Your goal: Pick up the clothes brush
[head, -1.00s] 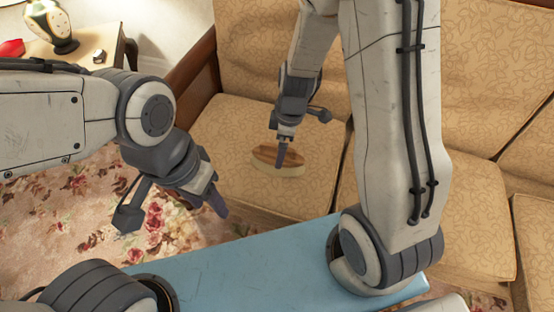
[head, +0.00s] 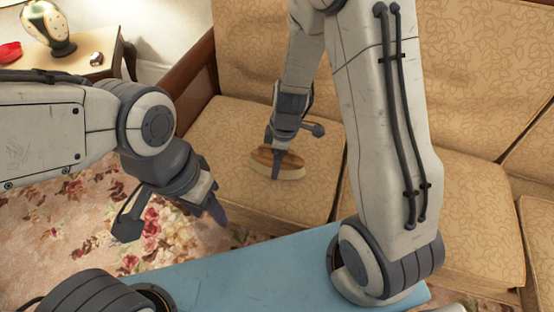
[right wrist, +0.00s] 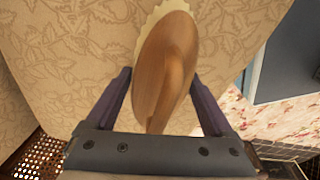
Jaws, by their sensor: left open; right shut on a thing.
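The clothes brush (head: 292,163) has an oval brown wooden back and pale bristles. It sits on the seat of the patterned tan sofa (head: 235,130). My right gripper (head: 275,170) reaches down to it and is shut on it, with a finger over the near side. In the right wrist view, the brush (right wrist: 167,65) lies between the two dark fingers (right wrist: 163,95), its wooden back facing the camera. My left gripper (head: 214,212) is open and empty in front of the sofa, over the floral rug.
A blue surface (head: 250,270) is at the bottom, close to my right arm. A side table (head: 85,65) with a patterned vase (head: 58,28) and a red item (head: 9,51) stands at upper left. The sofa's wooden arm (head: 190,80) is left of the seat.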

